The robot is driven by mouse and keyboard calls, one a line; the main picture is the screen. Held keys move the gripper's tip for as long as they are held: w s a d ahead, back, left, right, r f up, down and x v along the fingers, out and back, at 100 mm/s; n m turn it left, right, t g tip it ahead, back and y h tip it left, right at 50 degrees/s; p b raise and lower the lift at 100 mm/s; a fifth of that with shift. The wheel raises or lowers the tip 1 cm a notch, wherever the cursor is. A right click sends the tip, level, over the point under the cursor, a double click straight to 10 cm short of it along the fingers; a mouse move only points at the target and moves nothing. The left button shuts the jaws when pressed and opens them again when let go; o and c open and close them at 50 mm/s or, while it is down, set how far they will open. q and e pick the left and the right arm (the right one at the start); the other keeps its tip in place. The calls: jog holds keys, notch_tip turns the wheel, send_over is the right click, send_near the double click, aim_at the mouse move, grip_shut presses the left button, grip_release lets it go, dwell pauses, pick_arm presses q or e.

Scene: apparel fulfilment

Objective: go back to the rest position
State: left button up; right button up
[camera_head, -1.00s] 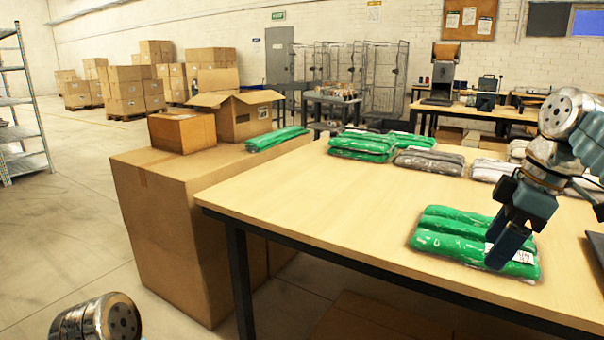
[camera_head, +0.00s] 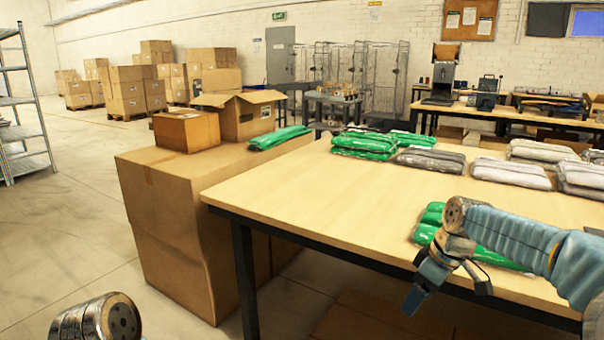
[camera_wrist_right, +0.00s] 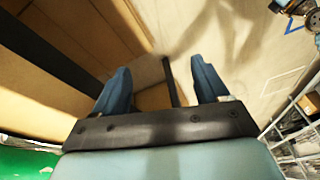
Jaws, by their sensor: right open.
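My right gripper (camera_head: 447,290) is open and empty in the head view, in front of the table's near edge at the right. Its two blue fingers also show apart in the right wrist view (camera_wrist_right: 164,88), with nothing between them. A green packaged garment bundle (camera_head: 430,225) lies on the table, partly hidden behind my right wrist and forearm. Part of something green (camera_wrist_right: 25,163) shows at the lower left of the right wrist view. At the lower left of the head view only a metal joint of my left arm shows; its gripper is out of view.
The wooden table (camera_head: 300,190) holds green (camera_head: 365,146), grey (camera_head: 430,160) and white (camera_head: 510,173) packaged garments along its far side. A large carton (camera_head: 170,220) stands at its left, with smaller boxes (camera_head: 185,131) on top. Its left-middle surface is clear.

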jog(key=s+a+f+m, duration=0.2)
jog(key=a+f, duration=0.1)
jog(key=f, duration=0.6)
jog(key=s+a+f+m, duration=0.1)
jog(key=s+a+f, duration=0.15)
jog(key=f, duration=0.65)
jog(key=s+a+f+m, duration=0.1)
jog(key=a+f+m, duration=0.15)
jog(key=f, duration=0.65)
jog(key=s+a+f+m, duration=0.2)
jog(key=s+f, duration=0.3)
jog(key=s, duration=0.3)
jog(key=s+a+f+m+y, duration=0.1)
jog(key=s+a+f+m, duration=0.1)
jog(key=s+a+f, duration=0.2)
jog(key=s+f, duration=0.2)
jog(key=s, duration=0.2)
jog(key=shift+f+g, duration=0.2)
jog(key=shift+g, duration=0.2)
